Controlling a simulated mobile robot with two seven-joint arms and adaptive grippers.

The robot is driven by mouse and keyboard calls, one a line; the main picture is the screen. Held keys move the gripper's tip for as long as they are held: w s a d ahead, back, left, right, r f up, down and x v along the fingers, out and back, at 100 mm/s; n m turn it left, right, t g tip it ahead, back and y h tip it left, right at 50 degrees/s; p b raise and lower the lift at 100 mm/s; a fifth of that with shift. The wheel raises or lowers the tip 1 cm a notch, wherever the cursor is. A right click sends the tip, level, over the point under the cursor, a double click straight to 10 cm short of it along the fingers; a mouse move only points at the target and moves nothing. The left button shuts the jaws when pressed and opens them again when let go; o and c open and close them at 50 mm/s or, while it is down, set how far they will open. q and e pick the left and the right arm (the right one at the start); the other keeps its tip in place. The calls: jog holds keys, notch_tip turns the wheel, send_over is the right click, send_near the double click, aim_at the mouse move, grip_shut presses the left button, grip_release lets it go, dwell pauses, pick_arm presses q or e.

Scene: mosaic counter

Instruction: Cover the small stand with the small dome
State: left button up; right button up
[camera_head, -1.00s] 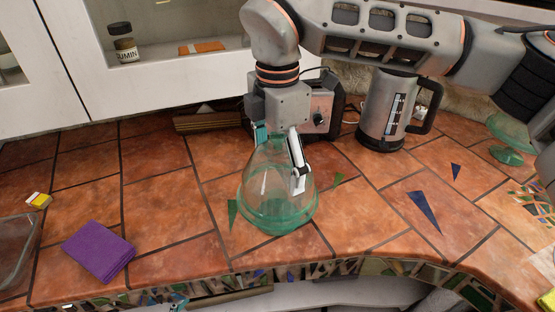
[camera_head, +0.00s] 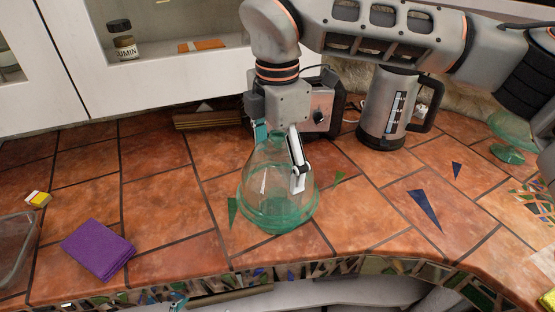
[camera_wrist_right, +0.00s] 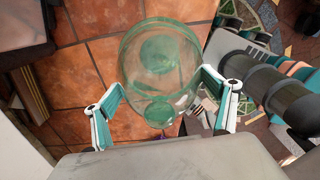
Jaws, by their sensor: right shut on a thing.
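The small dome (camera_head: 266,175) is clear greenish glass and stands upright at the middle of the counter. My right gripper (camera_head: 280,158) is above it, with its fingers on either side of its upper part, shut on it. A green glass base (camera_head: 278,222) shows at the dome's lower edge; I cannot tell for sure whether it is the small stand or the dome's rim. The wrist view shows the dome (camera_wrist_right: 188,75) between my right fingers (camera_wrist_right: 163,90), with a green disc visible through the glass. My left gripper is not in view.
Another green glass stand (camera_head: 511,152) is at the right, partly behind my arm. A kettle (camera_head: 389,112) and a grey appliance (camera_head: 318,115) stand behind. A purple cloth (camera_head: 97,250), a yellow-white item (camera_head: 38,199) and a clear tray (camera_head: 12,250) lie left. Counter beside the dome is mostly clear.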

jog(key=shift+f, duration=0.4)
jog(key=o, duration=1.3)
jog(key=shift+c, duration=0.2)
